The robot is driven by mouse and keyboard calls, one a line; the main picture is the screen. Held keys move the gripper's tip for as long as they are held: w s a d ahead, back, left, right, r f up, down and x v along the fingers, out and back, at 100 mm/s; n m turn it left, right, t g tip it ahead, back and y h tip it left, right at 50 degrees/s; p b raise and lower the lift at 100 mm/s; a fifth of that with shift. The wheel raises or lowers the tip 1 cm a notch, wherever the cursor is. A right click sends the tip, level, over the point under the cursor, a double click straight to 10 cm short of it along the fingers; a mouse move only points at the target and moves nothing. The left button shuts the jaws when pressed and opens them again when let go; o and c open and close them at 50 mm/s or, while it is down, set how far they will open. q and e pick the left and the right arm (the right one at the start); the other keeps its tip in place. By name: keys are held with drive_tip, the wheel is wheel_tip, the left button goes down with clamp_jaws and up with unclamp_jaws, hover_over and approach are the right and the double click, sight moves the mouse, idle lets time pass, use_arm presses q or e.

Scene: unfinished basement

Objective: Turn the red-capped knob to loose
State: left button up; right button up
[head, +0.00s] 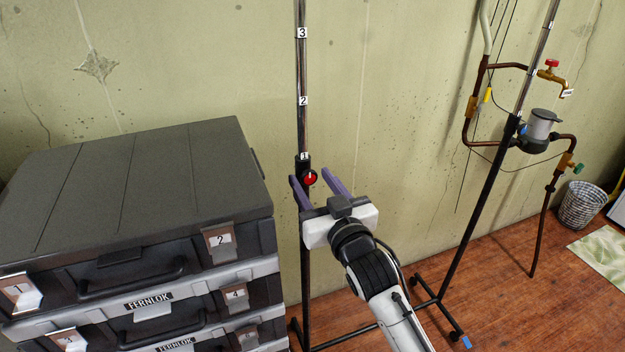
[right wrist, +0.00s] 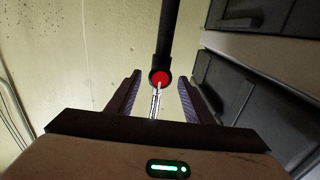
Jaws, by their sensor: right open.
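The red-capped knob (head: 310,178) sits on a black collar of an upright pole, just below the label 1. A white mark shows on its red face. The pole (head: 303,66) carries labels 1, 2 and 3 going up. My right gripper (head: 313,182) is open, its two purple fingers pointing toward the knob, one on each side in the picture. In the right wrist view the knob (right wrist: 160,78) shows between and beyond the fingertips (right wrist: 160,84); I see no contact. My left gripper is not in view.
A stack of dark FERNLOK cases (head: 140,195) with numbered latches stands close to the left of the pole. A second slanted pole (head: 480,190), copper pipes (head: 466,135) and a wire basket (head: 582,205) are at the right. Wheeled base bars (head: 425,300) lie low on the wood floor.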

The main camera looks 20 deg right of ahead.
drive_tip(key=shift+w, duration=0.2)
drive_tip(key=shift+c, duration=0.2)
drive_tip(key=c, duration=1)
